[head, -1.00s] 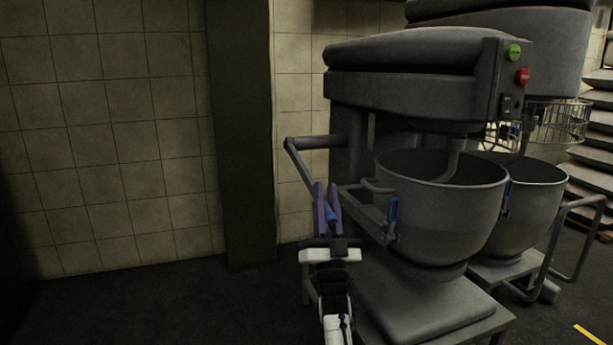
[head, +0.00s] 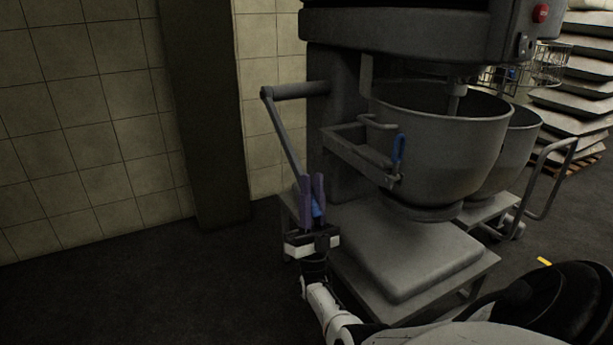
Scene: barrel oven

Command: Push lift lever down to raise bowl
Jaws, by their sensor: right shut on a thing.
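The lift lever (head: 283,133) is a grey bar on the left side of the mixer. It slopes steeply down to the right from its pivot shaft to a blue grip (head: 317,209). My right gripper (head: 312,187), with purple fingers, is shut around this blue grip, which is partly hidden between the fingers. The grey mixing bowl (head: 450,155) hangs in its bracket arms, under the mixer head and above the base plate. A blue latch handle (head: 398,149) is on the bowl's near side. My left gripper is out of view.
The mixer's base plate (head: 405,250) lies low, right of my right gripper. A second bowl (head: 515,150) and a bent metal rail (head: 546,180) stand to the right. A dark pillar (head: 205,120) stands behind left. The floor at left is clear.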

